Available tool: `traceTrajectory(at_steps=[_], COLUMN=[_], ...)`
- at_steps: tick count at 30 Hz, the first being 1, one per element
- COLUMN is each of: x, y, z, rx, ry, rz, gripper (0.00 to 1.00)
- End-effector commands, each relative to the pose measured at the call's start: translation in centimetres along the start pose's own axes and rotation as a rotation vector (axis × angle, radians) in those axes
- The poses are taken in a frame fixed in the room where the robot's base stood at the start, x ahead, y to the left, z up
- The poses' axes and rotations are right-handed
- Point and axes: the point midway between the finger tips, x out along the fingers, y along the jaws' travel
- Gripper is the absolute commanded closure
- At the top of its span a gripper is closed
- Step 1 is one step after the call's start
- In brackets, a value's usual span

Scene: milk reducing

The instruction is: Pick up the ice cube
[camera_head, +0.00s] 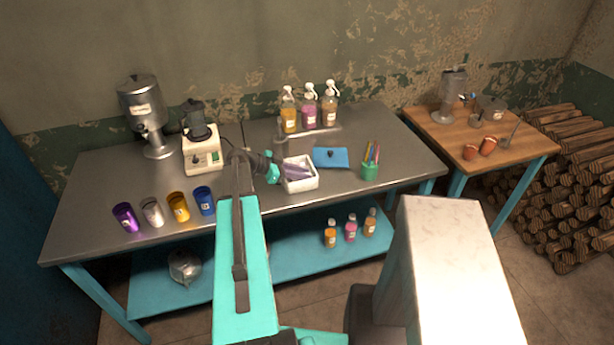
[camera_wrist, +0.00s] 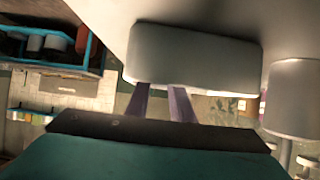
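A small white open box (camera_head: 302,185) stands on the metal table. Pale purple finger-like pieces, which look like the fingers of my gripper (camera_head: 297,171), reach over or into it from the turquoise wrist on its left. In the wrist view, two purple fingers (camera_wrist: 161,103) run from the dark palm with a gap between them. Their tips are hidden by a pale rounded block (camera_wrist: 195,62), which I cannot identify for certain. I cannot make out an ice cube in either view, or whether the fingers hold anything.
Several cups (camera_head: 179,207) line the left front, near a blender (camera_head: 201,150). A wooden table (camera_head: 490,132) is at right.

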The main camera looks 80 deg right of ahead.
Motion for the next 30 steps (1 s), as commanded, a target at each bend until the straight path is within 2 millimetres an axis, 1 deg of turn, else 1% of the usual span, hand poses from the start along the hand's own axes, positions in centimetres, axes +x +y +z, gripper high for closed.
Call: traceTrajectory(at_steps=[9,11,12,13,30], x=[-0.01,-0.01,-0.01,-0.01,-0.16], y=[0.0,0.0,0.0,0.0,0.0], z=[-0.01,-0.01,-0.01,-0.01,-0.28], rx=[0.0,0.0,0.0,0.0,0.0], ry=[0.0,0.0,0.0,0.0,0.0], rz=[0.0,0.0,0.0,0.0,0.0], gripper=[0.79,0.89,0.96,1.0,1.0])
